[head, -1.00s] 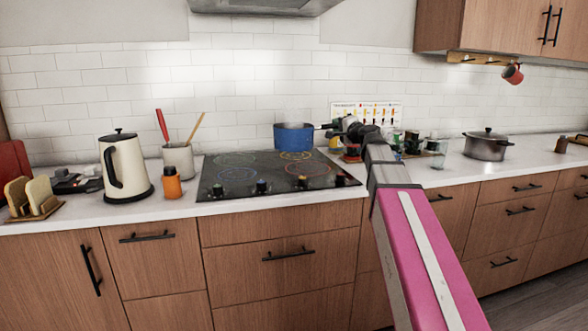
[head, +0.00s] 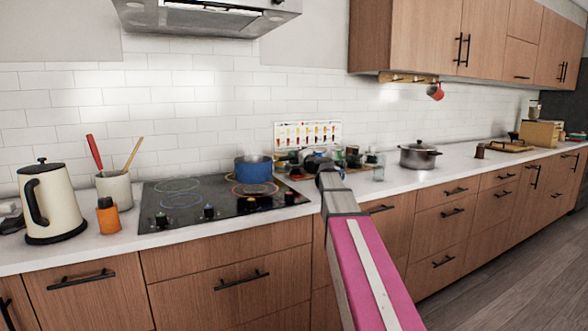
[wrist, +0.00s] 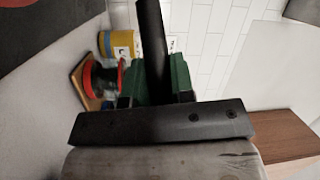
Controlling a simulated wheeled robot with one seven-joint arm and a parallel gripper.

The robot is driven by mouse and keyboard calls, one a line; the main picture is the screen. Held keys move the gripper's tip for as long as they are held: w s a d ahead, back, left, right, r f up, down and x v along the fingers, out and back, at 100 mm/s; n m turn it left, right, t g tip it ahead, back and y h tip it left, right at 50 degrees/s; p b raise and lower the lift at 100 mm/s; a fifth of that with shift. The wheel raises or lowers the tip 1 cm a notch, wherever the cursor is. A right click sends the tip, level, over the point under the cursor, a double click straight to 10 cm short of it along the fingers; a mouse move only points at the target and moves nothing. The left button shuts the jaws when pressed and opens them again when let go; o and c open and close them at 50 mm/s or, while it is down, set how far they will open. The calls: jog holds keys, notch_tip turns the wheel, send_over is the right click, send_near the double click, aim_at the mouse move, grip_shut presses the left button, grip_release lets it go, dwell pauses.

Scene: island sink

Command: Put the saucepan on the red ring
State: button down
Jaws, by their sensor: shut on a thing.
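The blue saucepan (head: 254,169) is at the back right of the black hob (head: 160,213). It looks upright and hides part of the ring area there; I cannot tell if it touches the glass. The red ring (head: 255,189) shows just in front of and below the pan, partly hidden. My gripper (head: 302,159) is to the right of the pan. In the wrist view, the pan's dark handle (wrist: 152,40) stands between the green fingers of my gripper (wrist: 154,82), which is shut on it. The pan's body is not clearly visible there.
A cream kettle (head: 50,203), an orange bottle (head: 108,216) and a utensil crock (head: 115,189) stand left of the hob. Jars crowd the counter behind my gripper. A glass (head: 378,171) and a lidded grey pot (head: 419,156) stand further right.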

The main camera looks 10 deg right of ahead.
jog(key=shift+d+f, duration=0.1)
jog(key=shift+f, duration=1.95)
jog(key=c, duration=1)
grip_release()
jog(key=shift+f, duration=0.15)
jog(key=shift+o, duration=0.2)
jog(key=v, duration=1)
jog(key=shift+s+d, duration=0.2)
jog(key=shift+s, duration=0.15)
jog(key=shift+s+d, duration=0.35)
jog(key=shift+s, duration=0.1)
